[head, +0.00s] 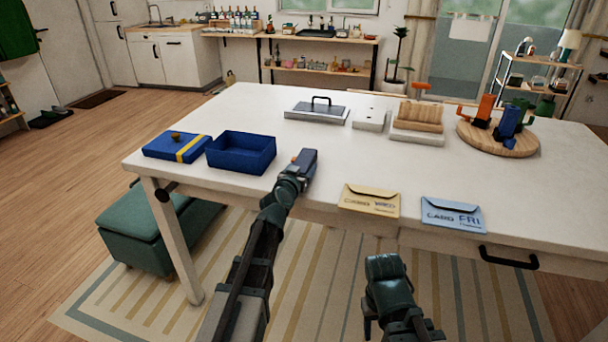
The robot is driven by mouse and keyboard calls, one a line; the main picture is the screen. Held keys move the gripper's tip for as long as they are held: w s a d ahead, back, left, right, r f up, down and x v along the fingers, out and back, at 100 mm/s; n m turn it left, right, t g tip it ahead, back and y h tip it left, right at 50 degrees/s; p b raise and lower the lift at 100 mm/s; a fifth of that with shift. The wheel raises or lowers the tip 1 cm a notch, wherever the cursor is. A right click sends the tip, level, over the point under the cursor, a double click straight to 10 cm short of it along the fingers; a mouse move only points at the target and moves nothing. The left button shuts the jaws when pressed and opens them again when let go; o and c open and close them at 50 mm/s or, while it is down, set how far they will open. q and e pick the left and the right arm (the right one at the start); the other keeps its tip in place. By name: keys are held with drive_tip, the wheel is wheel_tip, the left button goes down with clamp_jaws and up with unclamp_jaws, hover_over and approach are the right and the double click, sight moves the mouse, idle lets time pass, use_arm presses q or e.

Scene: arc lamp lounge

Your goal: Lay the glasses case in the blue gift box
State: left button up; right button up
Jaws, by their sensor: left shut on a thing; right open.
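The blue gift box (241,152) stands open on the white table's left part, and its visible inside looks empty. Its blue lid (177,147) with a yellow band lies to its left. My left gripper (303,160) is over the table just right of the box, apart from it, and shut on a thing. A small brown bit (294,158) shows beside the gripper; this held thing is mostly hidden, likely the glasses case, which shows nowhere else. My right gripper (386,268) is open and empty in front of the table's near edge, its fingers hard to make out.
Two envelopes, tan (369,201) and blue (452,214), lie by the white table's (330,160) near edge. Behind are a grey tray (317,112), a white block (370,119), a wooden rack (419,118) and a round board (497,138) with orange and blue items.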

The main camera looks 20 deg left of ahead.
use_arm(q)
drive_tip(key=shift+a, duration=0.1)
drive_tip(key=shift+f, duration=0.3)
drive_tip(key=o, duration=1.4)
drive_tip(key=shift+r, duration=0.1)
use_arm(e)
drive_tip(key=shift+f, duration=0.15)
